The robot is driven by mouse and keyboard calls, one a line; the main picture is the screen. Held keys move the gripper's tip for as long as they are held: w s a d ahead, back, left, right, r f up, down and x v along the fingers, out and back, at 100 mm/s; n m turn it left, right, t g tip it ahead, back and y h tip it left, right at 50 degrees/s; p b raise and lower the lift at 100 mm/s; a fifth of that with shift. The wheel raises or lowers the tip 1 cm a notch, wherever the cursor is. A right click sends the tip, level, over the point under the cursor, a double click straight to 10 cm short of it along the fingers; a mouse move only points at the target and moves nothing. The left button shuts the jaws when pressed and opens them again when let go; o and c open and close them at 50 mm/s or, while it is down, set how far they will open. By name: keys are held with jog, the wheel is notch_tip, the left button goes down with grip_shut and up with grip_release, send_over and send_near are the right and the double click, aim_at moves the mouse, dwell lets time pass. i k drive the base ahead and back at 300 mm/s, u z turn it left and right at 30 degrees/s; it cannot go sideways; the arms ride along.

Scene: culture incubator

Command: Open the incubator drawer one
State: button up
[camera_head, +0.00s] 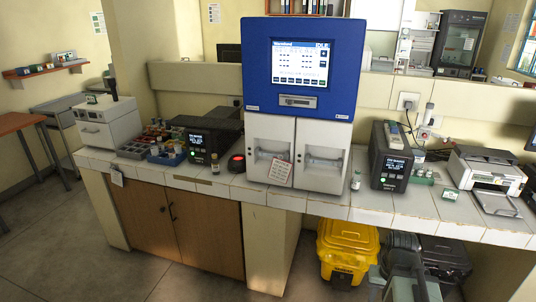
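The incubator (302,100) stands on the tiled counter, with a blue upper housing and a lit screen (300,62) that appears to read IDLE. Below are two white drawer fronts side by side, the left drawer (268,135) and the right drawer (321,145). Both look shut, each with a horizontal handle across a recess. A paper tag (280,171) hangs over the lower part of the left drawer. I cannot read which drawer is numbered one.
A dark device (203,142) and a red-topped button (237,163) stand left of the incubator. A small vial (356,181), another dark device (390,160) and a printer (488,173) stand right. A yellow bin (346,248) is under the counter. Floor at front left is clear.

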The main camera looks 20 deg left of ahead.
aim_at(267, 136)
jog(key=z, duration=1.1)
jog(key=i, duration=1.8)
jog(key=u, duration=4.55)
jog(key=i, duration=1.05)
jog(key=u, duration=0.05)
